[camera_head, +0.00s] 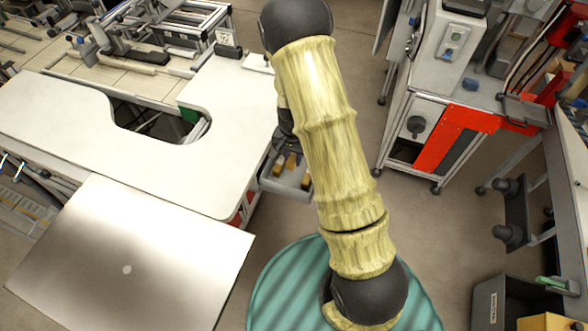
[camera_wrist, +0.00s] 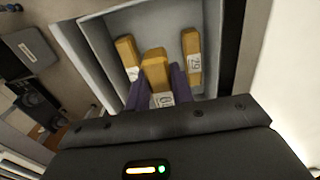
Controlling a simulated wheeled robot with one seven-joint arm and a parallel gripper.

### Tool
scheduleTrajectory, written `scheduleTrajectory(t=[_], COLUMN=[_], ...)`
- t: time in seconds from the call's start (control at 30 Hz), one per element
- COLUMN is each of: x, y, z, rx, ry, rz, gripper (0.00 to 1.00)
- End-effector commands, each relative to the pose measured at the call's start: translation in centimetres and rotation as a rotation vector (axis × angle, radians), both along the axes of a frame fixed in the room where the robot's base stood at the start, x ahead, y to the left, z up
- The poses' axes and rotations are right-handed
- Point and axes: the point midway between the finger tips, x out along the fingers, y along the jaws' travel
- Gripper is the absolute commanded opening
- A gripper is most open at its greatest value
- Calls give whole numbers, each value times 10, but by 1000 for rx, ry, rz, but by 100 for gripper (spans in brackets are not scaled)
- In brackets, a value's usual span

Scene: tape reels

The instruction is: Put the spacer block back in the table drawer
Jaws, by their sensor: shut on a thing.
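The table drawer (camera_wrist: 98,42) is open in the wrist view, a grey box with its inside visible. My gripper (camera_wrist: 160,84) has purple fingers shut on a yellow-brown spacer block (camera_wrist: 155,62) with a white label at its near end. The held block is over or inside the drawer; I cannot tell whether it touches the floor. Two similar labelled blocks lie in the drawer, one to the left (camera_wrist: 127,52) and one to the right (camera_wrist: 191,50). In the head view the drawer (camera_head: 284,186) sticks out beside the table; my arm hides part of it and the fingers.
The white table (camera_head: 215,170) with a cut-out lies left of the drawer. A metal plate (camera_head: 130,250) is in front of it. A wheeled cabinet with a red panel (camera_head: 450,138) stands to the right, with open floor between.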

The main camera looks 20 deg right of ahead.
Motion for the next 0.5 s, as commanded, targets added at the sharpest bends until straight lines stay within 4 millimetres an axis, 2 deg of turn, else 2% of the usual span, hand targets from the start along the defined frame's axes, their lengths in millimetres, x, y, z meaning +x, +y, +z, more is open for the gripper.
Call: scheduleTrajectory(t=[0.1,0.2,0.5], x=[-1,0,1], y=[0,0,0], z=[-20,-29,-31], rx=[0,-1,-1], ry=[4,1,-1], rz=[-2,-2,0], gripper=[0,0,0])
